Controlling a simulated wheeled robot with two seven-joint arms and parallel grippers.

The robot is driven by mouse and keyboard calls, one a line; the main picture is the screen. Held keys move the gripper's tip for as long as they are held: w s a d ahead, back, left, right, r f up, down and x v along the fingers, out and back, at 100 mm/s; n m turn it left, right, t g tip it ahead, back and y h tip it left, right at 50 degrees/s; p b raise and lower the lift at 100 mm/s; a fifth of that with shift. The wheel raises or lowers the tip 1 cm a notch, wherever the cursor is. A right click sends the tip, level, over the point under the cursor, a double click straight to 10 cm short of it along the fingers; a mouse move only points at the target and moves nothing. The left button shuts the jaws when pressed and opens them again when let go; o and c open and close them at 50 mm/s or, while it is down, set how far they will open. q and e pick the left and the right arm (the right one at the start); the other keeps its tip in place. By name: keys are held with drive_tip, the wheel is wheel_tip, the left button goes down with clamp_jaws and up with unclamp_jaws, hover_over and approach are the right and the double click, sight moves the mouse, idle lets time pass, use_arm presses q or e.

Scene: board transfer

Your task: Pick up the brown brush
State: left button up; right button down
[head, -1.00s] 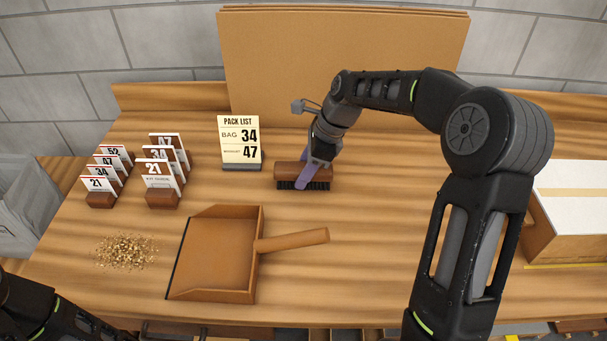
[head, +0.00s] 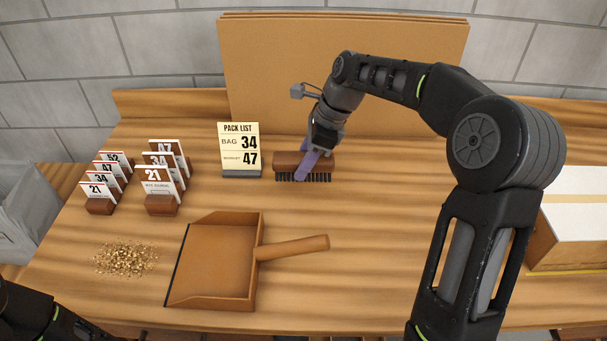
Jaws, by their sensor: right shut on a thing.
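The brown brush (head: 286,162) has a wooden back and dark bristles pointing down. It is at the back middle of the table, just right of the pack list card. My right gripper (head: 307,167) has purple fingers and is shut on the brush's back from above. The brush appears lifted slightly, though the gap under its bristles is hard to judge. My left arm shows only at the bottom left corner; its gripper is out of view.
A wooden dustpan (head: 220,260) lies in front, handle to the right. Crumbs (head: 125,258) lie left of it. Numbered cards (head: 160,178) stand in holders at left. The pack list (head: 240,150) stands beside the brush. A cardboard box (head: 575,220) is at right. Cardboard sheets (head: 345,70) lean behind.

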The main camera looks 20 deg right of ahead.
sight(297, 157)
wheel_tip(297, 157, up, 5)
drive_tip(key=shift+f, duration=0.1)
idle(0.5)
drive_tip(key=c, duration=1.3)
unclamp_jaws()
drive_tip(key=c, duration=0.8)
